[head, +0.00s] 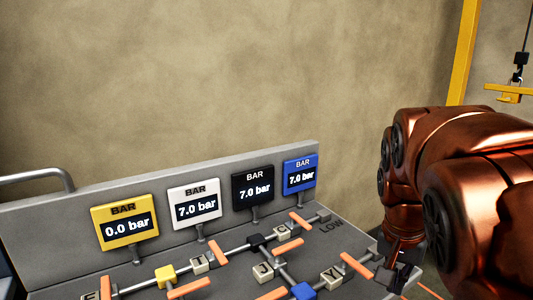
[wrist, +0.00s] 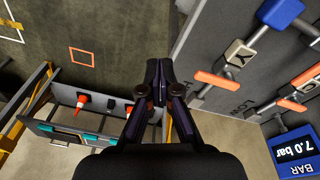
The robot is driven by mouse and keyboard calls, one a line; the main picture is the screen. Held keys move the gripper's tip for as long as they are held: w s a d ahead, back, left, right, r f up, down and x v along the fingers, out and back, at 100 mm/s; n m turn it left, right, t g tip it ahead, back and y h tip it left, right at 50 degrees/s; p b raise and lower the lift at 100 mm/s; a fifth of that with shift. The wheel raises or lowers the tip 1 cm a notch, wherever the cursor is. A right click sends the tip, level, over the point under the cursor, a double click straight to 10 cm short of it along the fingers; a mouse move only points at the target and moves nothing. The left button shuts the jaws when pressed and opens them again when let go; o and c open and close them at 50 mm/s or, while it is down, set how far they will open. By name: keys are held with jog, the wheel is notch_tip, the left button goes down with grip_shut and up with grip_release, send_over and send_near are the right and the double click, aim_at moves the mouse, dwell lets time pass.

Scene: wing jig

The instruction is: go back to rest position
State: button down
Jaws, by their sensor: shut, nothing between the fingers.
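My gripper (wrist: 156,82) shows in the wrist view with its fingers together and nothing between them. It hangs past the right end of the valve panel (wrist: 208,55), over the floor. The panel (head: 60,240) carries four gauges: the yellow gauge (head: 125,222) reads 0.0 bar, and the white gauge (head: 194,202), black gauge (head: 253,187) and blue gauge (head: 300,175) each read 7.0 bar.
Orange valve handles (head: 190,289) stick up from grey pipes on the panel. A yellow post (head: 463,50) and a hanging yellow hoist (head: 510,90) are at the back right.

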jog(key=s+a+f+n+g+p, duration=0.1)
jog(key=s+a+f+n+p, duration=0.1)
jog(key=s, duration=0.7)
jog(key=s+a+f+n+g+y+p, duration=0.1)
jog(key=s+a+f+n+p, duration=0.1)
jog(key=s, duration=0.7)
notch_tip(320, 180, down, 3)
jog(key=a+n, duration=0.1)
jog(key=n, duration=0.2)
jog(key=shift+s+a+g+y, duration=0.3)
jog(key=shift+s, duration=0.1)
jog(key=shift+r, duration=0.1)
